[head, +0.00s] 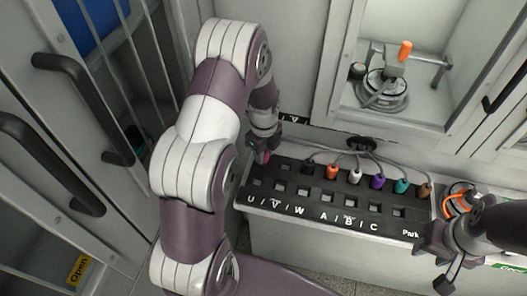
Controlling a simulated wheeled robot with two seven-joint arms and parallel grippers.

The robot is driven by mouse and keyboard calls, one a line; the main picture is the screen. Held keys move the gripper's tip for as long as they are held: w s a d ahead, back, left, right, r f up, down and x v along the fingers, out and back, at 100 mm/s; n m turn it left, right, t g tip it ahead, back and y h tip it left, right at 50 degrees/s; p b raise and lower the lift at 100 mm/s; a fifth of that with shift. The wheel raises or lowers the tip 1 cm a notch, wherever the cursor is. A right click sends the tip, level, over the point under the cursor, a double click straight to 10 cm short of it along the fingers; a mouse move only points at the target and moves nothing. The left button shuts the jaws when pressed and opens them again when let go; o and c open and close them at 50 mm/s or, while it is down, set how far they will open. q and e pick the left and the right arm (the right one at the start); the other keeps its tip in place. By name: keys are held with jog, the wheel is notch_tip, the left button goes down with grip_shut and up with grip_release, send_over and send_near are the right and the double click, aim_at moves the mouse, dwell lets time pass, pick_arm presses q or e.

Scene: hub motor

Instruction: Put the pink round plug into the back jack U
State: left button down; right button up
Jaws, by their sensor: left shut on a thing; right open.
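The pink round plug (262,157) is in my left gripper (264,148), at the back left corner of the dark jack panel (300,214). My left gripper is shut on it. The plug is over or at the back of the column marked U; I cannot tell whether its tip is in the back jack U, as the plug and gripper cover that spot. My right gripper (437,262) is open and empty at the panel's right end, near the "Park" label.
Orange (333,171), white (355,176), purple (378,182), teal (402,187) and brown (425,190) plugs with grey cables stand along the panel's back. A hub motor (382,88) sits in the cabinet behind. Cabinet doors with black handles (75,95) stand left.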

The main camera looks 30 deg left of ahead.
pick_arm(q)
jog(key=shift+f, duration=0.1)
jog(key=c, duration=0.8)
grip_release()
notch_tip(320, 180, up, 12)
jog(key=s+d+n, duration=0.4)
jog(key=s+n, duration=0.3)
jog(key=n, duration=0.3)
jog(key=s+d+r+n+t, duration=0.1)
jog(key=s+d+n, duration=0.3)
jog(key=n, duration=0.6)
jog(key=s, duration=0.2)
jog(key=shift+s+p, duration=0.35)
jog(key=shift+d+r, duration=0.1)
jog(key=shift+d, duration=0.05)
